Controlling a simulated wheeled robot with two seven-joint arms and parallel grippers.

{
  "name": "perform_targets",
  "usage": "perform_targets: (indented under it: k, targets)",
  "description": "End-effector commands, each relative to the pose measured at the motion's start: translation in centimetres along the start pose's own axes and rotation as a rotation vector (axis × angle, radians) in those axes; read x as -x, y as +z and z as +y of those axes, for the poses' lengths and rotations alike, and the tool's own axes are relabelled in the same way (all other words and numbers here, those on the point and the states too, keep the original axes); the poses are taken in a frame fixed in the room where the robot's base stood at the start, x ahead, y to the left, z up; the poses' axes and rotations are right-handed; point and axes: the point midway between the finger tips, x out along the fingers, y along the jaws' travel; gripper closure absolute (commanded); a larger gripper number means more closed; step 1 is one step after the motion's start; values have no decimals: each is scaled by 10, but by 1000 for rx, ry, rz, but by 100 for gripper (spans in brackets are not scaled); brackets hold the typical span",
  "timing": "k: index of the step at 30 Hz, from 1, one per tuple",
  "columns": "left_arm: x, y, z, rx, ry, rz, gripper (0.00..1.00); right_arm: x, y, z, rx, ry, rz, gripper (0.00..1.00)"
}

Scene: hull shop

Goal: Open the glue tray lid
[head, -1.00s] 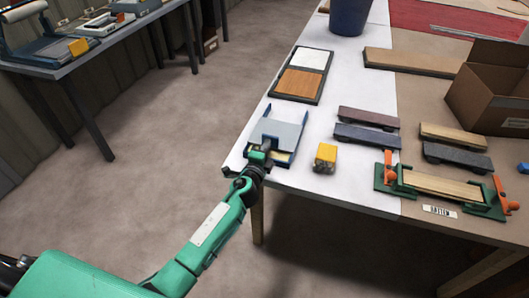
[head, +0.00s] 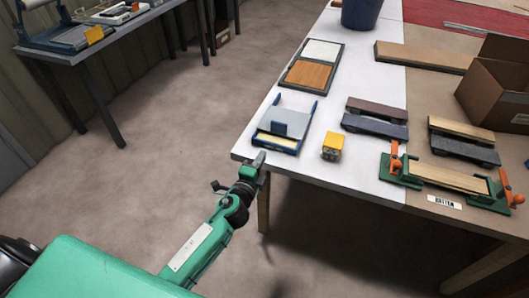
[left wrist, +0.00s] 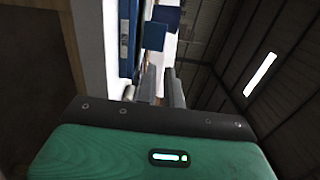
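The glue tray (head: 257,140) is a low blue-sided tray at the near left corner of the white-covered table. Its grey lid (head: 295,116) covers the back part, with a blue tab (head: 279,128) standing toward the front. A pale yellow strip shows at the tray's front. My right gripper is out of view.
A yellow block (head: 331,147) stands right of the tray. A framed two-panel board (head: 307,72) lies behind it. Dark and wooden blocks, a green clamp jig (head: 440,178) and a cardboard box (head: 492,90) fill the right side. Open floor lies to the left.

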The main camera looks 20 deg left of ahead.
Motion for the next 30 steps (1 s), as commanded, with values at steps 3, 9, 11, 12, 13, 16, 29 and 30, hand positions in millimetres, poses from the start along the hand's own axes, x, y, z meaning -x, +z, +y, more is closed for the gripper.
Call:
perform_targets:
  k: [3, 9, 11, 12, 13, 16, 29, 30]
  targets:
    - [0, 0, 0, -47, -2, 1, 67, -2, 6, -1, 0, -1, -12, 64]
    - [-12, -1, 1, -347, -6, 1, 27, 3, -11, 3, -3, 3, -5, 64]
    - [-16, -1, 2, -468, -7, 1, 24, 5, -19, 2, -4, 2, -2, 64]
    - [-20, -1, 1, -549, -8, 1, 24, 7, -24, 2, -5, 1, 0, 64]
    - [-22, -1, 2, -609, -7, 1, 24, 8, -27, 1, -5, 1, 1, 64]
    - [-29, -1, 1, -813, -8, 0, 24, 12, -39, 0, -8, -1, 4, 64]
    - [-53, -1, 0, -1503, -2, -1, 24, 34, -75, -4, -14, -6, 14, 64]
    - [-54, -1, 0, -1529, -2, 0, 24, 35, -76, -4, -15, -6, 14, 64]
